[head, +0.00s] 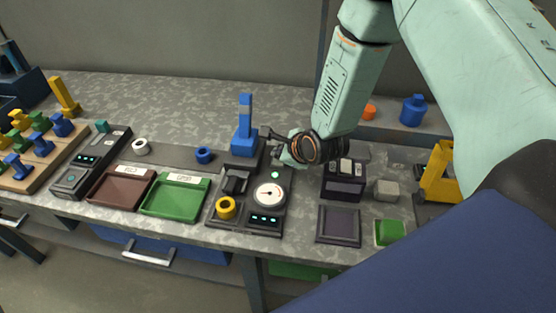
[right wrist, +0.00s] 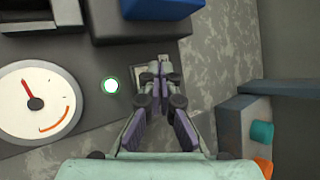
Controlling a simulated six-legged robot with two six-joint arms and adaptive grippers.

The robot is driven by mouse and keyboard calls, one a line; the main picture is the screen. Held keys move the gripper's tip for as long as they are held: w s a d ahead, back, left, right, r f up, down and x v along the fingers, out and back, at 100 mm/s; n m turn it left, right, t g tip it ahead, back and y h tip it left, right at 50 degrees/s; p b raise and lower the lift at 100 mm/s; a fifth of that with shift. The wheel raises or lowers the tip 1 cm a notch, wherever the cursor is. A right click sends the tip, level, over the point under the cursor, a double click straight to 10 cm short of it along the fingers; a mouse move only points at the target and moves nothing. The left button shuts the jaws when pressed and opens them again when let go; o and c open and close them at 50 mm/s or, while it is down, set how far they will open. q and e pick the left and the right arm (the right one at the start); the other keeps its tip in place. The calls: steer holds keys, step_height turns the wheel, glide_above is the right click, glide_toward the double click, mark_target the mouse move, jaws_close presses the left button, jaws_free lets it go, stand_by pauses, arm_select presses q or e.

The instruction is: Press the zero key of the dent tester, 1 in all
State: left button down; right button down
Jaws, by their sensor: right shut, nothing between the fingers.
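The dent tester (head: 247,188) is a dark panel on the bench with a white dial (head: 269,195), a yellow ring (head: 226,208) and a lit display (head: 265,219). Its dial also shows in the right wrist view (right wrist: 38,100), with a round green-rimmed light (right wrist: 111,86) beside it. My right gripper (head: 274,145) is shut and empty over the tester's back right part. In the right wrist view its fingertips (right wrist: 160,82) partly hide a small pale square (right wrist: 140,74), possibly the zero key. I cannot tell whether they touch it. My left gripper is not in view.
A tall blue piece (head: 245,138) stands close behind the tester, left of my right gripper. A green tray (head: 175,196) and brown tray (head: 121,188) lie left. A dark box (head: 343,188) and grey block (head: 386,191) stand right.

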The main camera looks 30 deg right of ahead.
mark_target(280, 163)
steer(key=shift+r, duration=0.1)
steer(key=shift+r+p, duration=1.85)
steer(key=shift+r, duration=0.65)
steer(key=shift+f, duration=0.1)
